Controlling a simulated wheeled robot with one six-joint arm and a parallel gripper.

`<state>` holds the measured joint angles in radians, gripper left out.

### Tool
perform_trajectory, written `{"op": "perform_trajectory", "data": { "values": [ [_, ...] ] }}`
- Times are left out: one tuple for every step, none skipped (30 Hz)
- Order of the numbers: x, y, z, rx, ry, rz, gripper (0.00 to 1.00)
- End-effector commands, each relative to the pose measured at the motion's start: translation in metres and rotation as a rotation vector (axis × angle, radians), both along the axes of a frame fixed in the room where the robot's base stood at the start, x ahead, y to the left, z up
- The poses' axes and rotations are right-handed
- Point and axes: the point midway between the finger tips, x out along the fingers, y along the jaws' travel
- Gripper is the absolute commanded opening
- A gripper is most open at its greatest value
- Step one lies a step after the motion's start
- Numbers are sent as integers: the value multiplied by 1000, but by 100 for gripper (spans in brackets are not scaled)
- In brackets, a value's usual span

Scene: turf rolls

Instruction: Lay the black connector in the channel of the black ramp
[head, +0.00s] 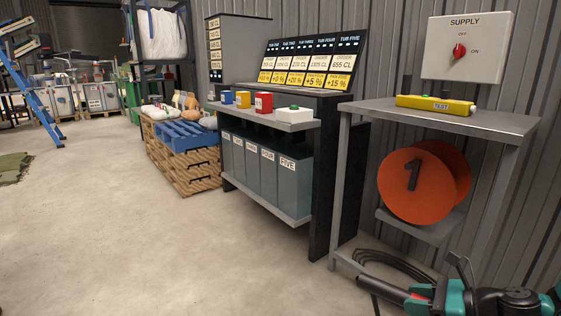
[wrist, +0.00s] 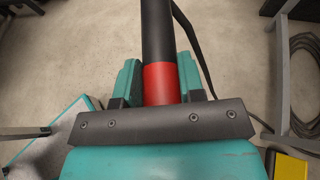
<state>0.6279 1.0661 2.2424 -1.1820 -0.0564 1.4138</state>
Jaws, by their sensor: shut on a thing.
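The black connector (wrist: 157,32) is a thick black cylinder with a red band. My gripper (wrist: 157,82) is shut on it around the red band, with one teal finger on each side. The black part points away from the wrist, and a thin black cable runs beside it. In the head view the connector (head: 383,287) and my gripper (head: 420,298) are at the lower right, in front of the steel table. The connector is held above the floor, roughly level. I cannot make out the black ramp in either view.
A steel table (head: 455,118) bears a yellow tester (head: 436,104), with an orange reel (head: 413,186) below. A supply box (head: 466,47) hangs on the wall. Coiled black cable (head: 395,262) lies by the table legs. A bench (head: 262,112) and crates stand further left.

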Motion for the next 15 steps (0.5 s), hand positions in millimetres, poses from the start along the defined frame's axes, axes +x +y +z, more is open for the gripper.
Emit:
{"op": "perform_trajectory", "data": {
  "values": [
    [0, 0, 27, 1, -1, 0, 5],
    [1, 0, 35, 1, -1, 0, 5],
    [1, 0, 45, 0, -2, -1, 5],
    [1, 0, 53, 0, -2, -1, 5],
    [1, 0, 60, 1, -1, -1, 5],
    [1, 0, 70, 1, -1, 0, 5],
    [1, 0, 77, 1, 0, 0, 5],
    [1, 0, 84, 1, 0, -1, 5],
    [1, 0, 94, 1, 0, -1, 5],
    [1, 0, 102, 1, -1, -1, 5],
    [1, 0, 109, 1, 0, -1, 5],
    [1, -1, 119, 1, 0, -1, 5],
    [1, 0, 126, 1, 0, -1, 5],
    [1, -1, 133, 1, 0, -1, 5],
    [1, -1, 143, 1, 0, -1, 5]
  ]
}}
